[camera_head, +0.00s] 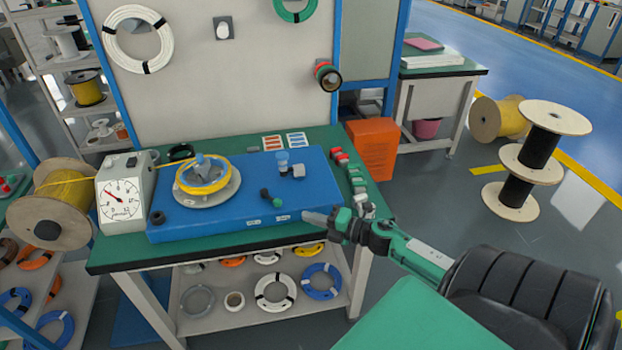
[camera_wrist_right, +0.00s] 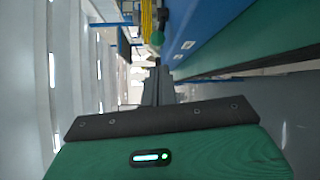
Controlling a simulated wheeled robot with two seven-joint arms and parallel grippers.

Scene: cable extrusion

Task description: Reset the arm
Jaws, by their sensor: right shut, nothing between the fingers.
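My right gripper (camera_head: 318,217) is in front of the right front edge of the blue machine base (camera_head: 230,218), close to it. Its fingers point left and are shut with nothing between them. In the right wrist view, the gripper fingers (camera_wrist_right: 158,88) run together into the distance, with the blue base and green table edge beside them. My right arm comes in from the lower right in the head view. The left gripper is not in view.
A yellow cable coil (camera_head: 203,175) sits on a round plate on the base. A green-knobbed lever (camera_head: 270,198) stands near the gripper. A dial gauge (camera_head: 124,193) and a yellow spool (camera_head: 60,202) are at left. An orange box (camera_head: 372,150) stands behind right.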

